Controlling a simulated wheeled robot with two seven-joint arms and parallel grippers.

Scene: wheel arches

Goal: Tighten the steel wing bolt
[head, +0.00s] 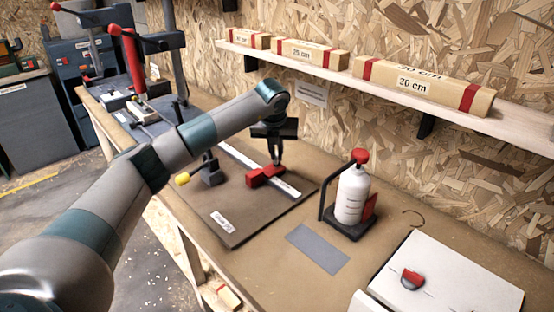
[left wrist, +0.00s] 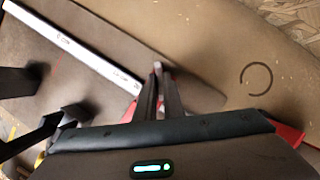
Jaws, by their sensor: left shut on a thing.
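My left gripper (head: 277,163) points down over a red block (head: 262,176) on the brown board (head: 228,228). The block sits at a pale ruled strip (head: 285,187). In the left wrist view the fingers of the left gripper (left wrist: 160,88) are close together, with a small light-grey tip (left wrist: 158,66) showing at their ends. This looks like part of the steel wing bolt; its shape is mostly hidden by the fingers. Parts of the red block (left wrist: 289,134) show on both sides behind the gripper body. My right gripper is not in view.
A black fixture (head: 212,173) with a yellow knob (head: 182,178) stands left of the block. A white bottle (head: 351,195) with a red top is in a dark stand to the right. A grey plate (head: 317,249) lies in front. A shelf (head: 500,125) runs along the wall.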

